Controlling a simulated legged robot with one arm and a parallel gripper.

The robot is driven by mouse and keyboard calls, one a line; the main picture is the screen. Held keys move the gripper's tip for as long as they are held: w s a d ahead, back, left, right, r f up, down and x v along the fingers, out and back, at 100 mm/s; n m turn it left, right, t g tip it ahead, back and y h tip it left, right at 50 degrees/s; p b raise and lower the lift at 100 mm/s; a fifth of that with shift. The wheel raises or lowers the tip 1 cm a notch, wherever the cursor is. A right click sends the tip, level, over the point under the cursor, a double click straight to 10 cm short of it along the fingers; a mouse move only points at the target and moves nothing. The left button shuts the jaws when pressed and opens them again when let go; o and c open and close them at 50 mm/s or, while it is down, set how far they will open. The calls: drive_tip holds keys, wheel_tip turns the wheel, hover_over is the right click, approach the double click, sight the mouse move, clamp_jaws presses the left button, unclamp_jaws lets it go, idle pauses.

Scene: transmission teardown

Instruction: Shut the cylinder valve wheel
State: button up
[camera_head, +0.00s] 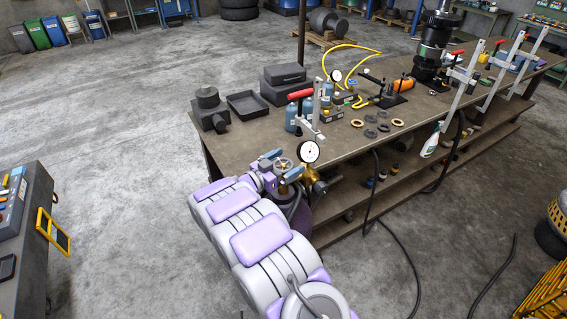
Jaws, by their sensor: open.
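The cylinder valve wheel (283,164) is a small tan handwheel with spokes. It sits on a brass valve beside a white-faced gauge (308,152), just in front of the near left part of the workbench. My gripper (281,164) is at the end of my purple and grey arm. Its jaws are open, one finger to the upper left of the wheel and one to its lower right. The wheel shows between them; I cannot tell whether either finger touches it. My arm hides much of the dark cylinder (297,214) below the valve.
The long workbench (335,160) stands close behind and right of the valve, with clamps, rings and dark boxes on it. Hoses (405,250) hang to the floor. A second bench (38,235) is at left. Open floor (110,130) lies between them.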

drive_tip(key=shift+s, duration=0.1)
drive_tip(key=v, duration=1.7)
drive_tip(key=shift+a, duration=0.2)
drive_tip(key=shift+s, duration=0.1)
drive_tip(key=w+r+n+t+y+b, duration=0.2)
drive_tip(key=w+r+n+y+b, duration=0.3)
drive_tip(key=w+r+y, duration=0.8)
drive_tip(key=s+d+f+n+g+b, duration=0.1)
drive_tip(key=s+d+f+g, duration=0.3)
drive_tip(key=s+d, duration=0.6)
drive_tip(key=s+d+f+n+g+b, duration=0.1)
drive_tip(key=s+d+f+g, duration=0.4)
drive_tip(key=s, duration=1.9)
drive_tip(key=s+d+f+n+g+b, duration=0.2)
drive_tip(key=s+d+f+g, duration=0.2)
drive_tip(key=s+d, duration=1.2)
drive_tip(key=s+g, duration=0.2)
drive_tip(key=g, duration=0.1)
drive_tip(key=shift+f, duration=0.3)
